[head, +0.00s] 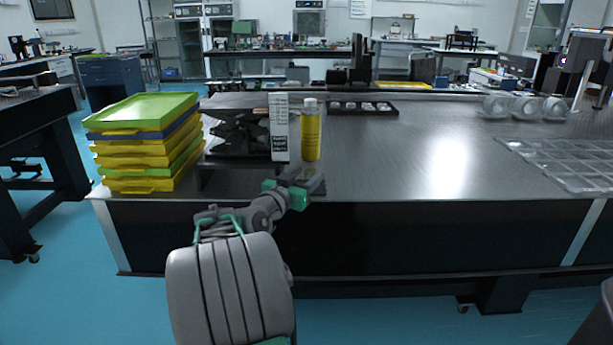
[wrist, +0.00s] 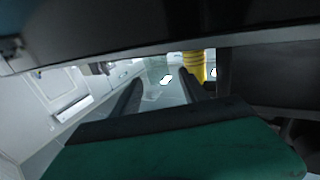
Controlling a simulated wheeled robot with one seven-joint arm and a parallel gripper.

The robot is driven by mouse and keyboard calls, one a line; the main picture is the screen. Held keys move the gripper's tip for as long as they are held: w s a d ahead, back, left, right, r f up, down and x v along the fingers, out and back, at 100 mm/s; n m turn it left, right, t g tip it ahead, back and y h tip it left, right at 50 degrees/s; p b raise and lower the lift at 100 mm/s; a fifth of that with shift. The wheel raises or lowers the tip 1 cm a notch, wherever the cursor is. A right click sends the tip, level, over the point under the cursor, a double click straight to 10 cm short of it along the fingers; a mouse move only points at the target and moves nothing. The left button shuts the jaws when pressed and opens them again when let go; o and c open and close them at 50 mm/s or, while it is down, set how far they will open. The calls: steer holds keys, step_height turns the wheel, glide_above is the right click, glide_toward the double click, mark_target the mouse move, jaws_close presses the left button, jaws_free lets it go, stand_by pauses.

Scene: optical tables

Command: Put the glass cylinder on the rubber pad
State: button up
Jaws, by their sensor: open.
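My gripper (head: 308,178) is open at the front edge of the steel table, just in front of the yellow bottle. In the wrist view its two dark fingers (wrist: 158,92) stand apart. A pale, see-through shape (wrist: 158,90) shows between and beyond them; it may be the glass cylinder, but its outline is unclear. I cannot make out the cylinder in the head view. A dark flat patch (head: 317,188) beside the gripper at the table's front edge may be the rubber pad; my gripper partly hides it.
A yellow bottle (head: 311,135) stands behind my gripper, also in the wrist view (wrist: 195,66). Left are a white labelled box (head: 279,130), a black stand (head: 235,137) and stacked trays (head: 143,145). A black rack (head: 362,108) is behind. The table's middle right (head: 440,145) is clear.

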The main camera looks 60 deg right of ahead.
steer(key=shift+r, duration=0.1)
steer(key=shift+a+r+p, duration=0.1)
steer(key=shift+r+p, duration=0.1)
steer(key=shift+p, duration=0.1)
steer(key=a, duration=1.2)
steer(key=w+a+f+n+t+y, duration=0.3)
steer(key=w+a+f+n+y, duration=0.15)
steer(key=a+f, duration=0.35)
steer(key=w+a+f+n+t+y, duration=0.25)
steer(key=w+a+f+y, duration=0.4)
steer(key=a, duration=0.35)
steer(key=s+a+f+n+g+y, duration=0.1)
steer(key=s+a+f+n+y, duration=0.1)
steer(key=a, duration=0.6)
steer(key=s+a+f+n+g+y, duration=0.1)
steer(key=s+a+f+n+y, duration=0.1)
steer(key=a+n, duration=0.3)
steer(key=s+a+f+n+g+y, duration=0.1)
steer(key=s+a+f+n+y, duration=0.1)
steer(key=a, duration=1)
steer(key=shift+s+n+y, duration=0.5)
steer(key=shift+s+n, duration=0.4)
steer(key=shift+n, duration=0.3)
steer(key=shift+a, duration=0.1)
